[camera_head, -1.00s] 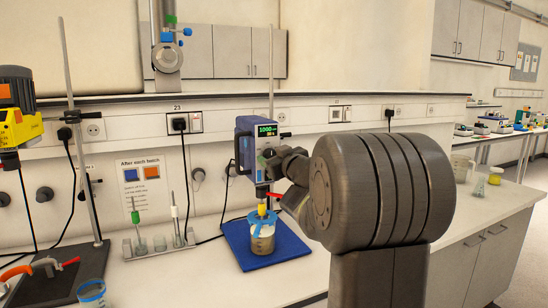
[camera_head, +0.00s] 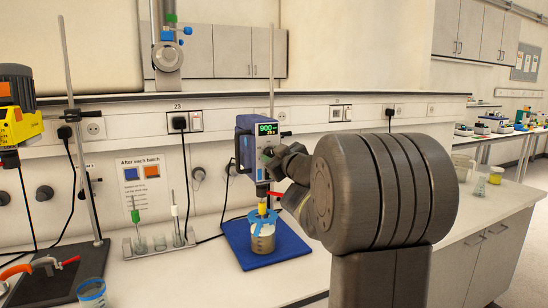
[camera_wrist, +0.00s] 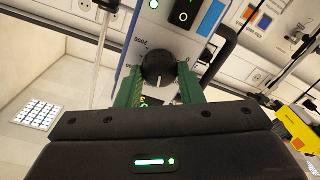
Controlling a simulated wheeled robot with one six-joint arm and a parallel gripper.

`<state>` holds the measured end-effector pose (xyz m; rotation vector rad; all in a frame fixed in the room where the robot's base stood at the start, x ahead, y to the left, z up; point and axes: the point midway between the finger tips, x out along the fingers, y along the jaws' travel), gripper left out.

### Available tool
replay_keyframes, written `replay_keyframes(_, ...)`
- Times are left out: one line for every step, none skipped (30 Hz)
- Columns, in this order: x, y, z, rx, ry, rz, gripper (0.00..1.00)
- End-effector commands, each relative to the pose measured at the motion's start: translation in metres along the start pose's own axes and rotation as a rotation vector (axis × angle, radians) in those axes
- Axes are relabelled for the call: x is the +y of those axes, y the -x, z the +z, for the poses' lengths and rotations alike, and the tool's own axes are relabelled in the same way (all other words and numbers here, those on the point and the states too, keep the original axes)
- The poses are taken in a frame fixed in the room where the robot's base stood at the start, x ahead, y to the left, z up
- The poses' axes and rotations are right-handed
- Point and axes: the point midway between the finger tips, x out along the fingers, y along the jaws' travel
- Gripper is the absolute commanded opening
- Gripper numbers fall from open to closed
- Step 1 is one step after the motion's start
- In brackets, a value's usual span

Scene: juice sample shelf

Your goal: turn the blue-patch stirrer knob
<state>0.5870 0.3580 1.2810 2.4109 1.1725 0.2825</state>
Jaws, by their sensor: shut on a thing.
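The blue stirrer (camera_head: 243,150) stands on the blue mat (camera_head: 287,247), and its green display reads 900. Its black knob (camera_wrist: 158,68) shows in the wrist view, between the green fingers of my gripper (camera_wrist: 158,82). The fingers are shut on the knob from both sides. In the head view my gripper (camera_head: 272,158) is at the stirrer's front face, and my arm hides the knob there.
A yellow stirrer (camera_head: 18,115) on a stand is at the far left, with a blue-rimmed beaker (camera_head: 92,294) in front. A rack (camera_head: 160,246) with stirring rods stands left of the mat. Bench right of my arm is mostly clear.

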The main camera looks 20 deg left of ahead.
Motion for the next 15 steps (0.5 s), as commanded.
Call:
replay_keyframes(-0.0007, 0.0, 0.0013, -0.002, 0.041, -0.001, 0.11)
replay_keyframes(-0.0008, 0.0, 0.0013, -0.003, 0.068, -0.001, 0.11)
replay_keyframes(-0.0009, 0.0, 0.0013, -0.004, 0.106, -0.001, 0.11)
replay_keyframes(-0.001, 0.0, 0.0013, -0.005, 0.134, -0.001, 0.11)
replay_keyframes(-0.0011, 0.0, 0.0012, -0.006, 0.163, -0.002, 0.11)
replay_keyframes(-0.0013, 0.0, 0.0012, -0.007, 0.202, -0.002, 0.11)
replay_keyframes(-0.0014, 0.0, 0.0012, -0.008, 0.231, -0.003, 0.11)
replay_keyframes(-0.0014, 0.0, 0.0012, -0.009, 0.259, -0.003, 0.11)
replay_keyframes(-0.0015, 0.0, 0.0012, -0.011, 0.296, -0.003, 0.11)
replay_keyframes(-0.0016, 0.0, 0.0013, -0.012, 0.325, -0.003, 0.11)
replay_keyframes(-0.0017, 0.0, 0.0014, -0.014, 0.354, -0.003, 0.11)
replay_keyframes(-0.0019, 0.0, 0.0015, -0.015, 0.393, -0.004, 0.11)
replay_keyframes(-0.0019, 0.0001, 0.0015, -0.017, 0.421, -0.004, 0.11)
replay_keyframes(-0.002, 0.0001, 0.0016, -0.018, 0.448, -0.004, 0.11)
replay_keyframes(-0.0022, 0.0001, 0.0016, -0.019, 0.487, -0.005, 0.11)
